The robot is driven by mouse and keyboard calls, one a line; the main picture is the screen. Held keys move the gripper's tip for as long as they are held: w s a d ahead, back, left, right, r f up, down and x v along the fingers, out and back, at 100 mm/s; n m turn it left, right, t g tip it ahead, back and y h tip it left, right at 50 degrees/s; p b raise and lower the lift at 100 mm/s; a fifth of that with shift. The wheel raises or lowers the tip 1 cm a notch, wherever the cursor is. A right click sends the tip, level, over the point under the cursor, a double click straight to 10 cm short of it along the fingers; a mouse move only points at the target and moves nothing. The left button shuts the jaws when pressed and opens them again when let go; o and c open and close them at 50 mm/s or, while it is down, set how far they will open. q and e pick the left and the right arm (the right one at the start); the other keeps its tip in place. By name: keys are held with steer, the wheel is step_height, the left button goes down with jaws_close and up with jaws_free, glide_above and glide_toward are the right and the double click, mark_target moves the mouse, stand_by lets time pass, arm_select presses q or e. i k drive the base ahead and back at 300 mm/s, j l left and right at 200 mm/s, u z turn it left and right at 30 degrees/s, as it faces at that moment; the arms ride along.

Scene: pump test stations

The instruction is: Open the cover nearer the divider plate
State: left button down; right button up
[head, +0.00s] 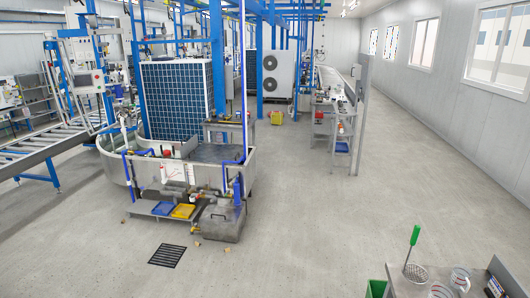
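A rounded metal tank (120,172) stands left of the middle, with pipes and pump parts along its front. A dark flat panel (212,153) lies across the right part of its top; I cannot tell whether it is a cover. A grey box (222,224) with a dark handle on its upper side sits on the floor at the tank's front. A tall thin grey upright plate (362,110) stands at the end of the far bench. I cannot tell which piece is the divider plate or which cover is nearer it. Neither of my grippers is in view.
Blue and yellow trays (182,211) lie on a low shelf before the tank. A floor drain (167,255) and small blocks lie nearby. A table (408,290) with a green-handled skimmer (414,250) is at the bottom right. The right floor is clear.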

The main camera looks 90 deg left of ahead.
mark_target(204, 152)
steer(key=u, duration=3.3)
steer(key=i+j+u, duration=0.25)
steer(key=i, duration=0.55)
steer(key=i+u, duration=0.3)
steer(key=i, duration=1.5)
steer(key=i+j+z, duration=0.1)
steer(key=i, duration=0.95)
steer(key=i+j+z, duration=0.15)
steer(key=i+z, duration=0.25)
steer(key=i+j+z, duration=0.45)
steer(key=i, duration=0.15)
steer(key=i+j+z, duration=0.8)
steer(key=j, duration=0.2)
steer(key=i+j+z, duration=0.3)
steer(key=j+z, duration=0.15)
steer(key=j, duration=0.25)
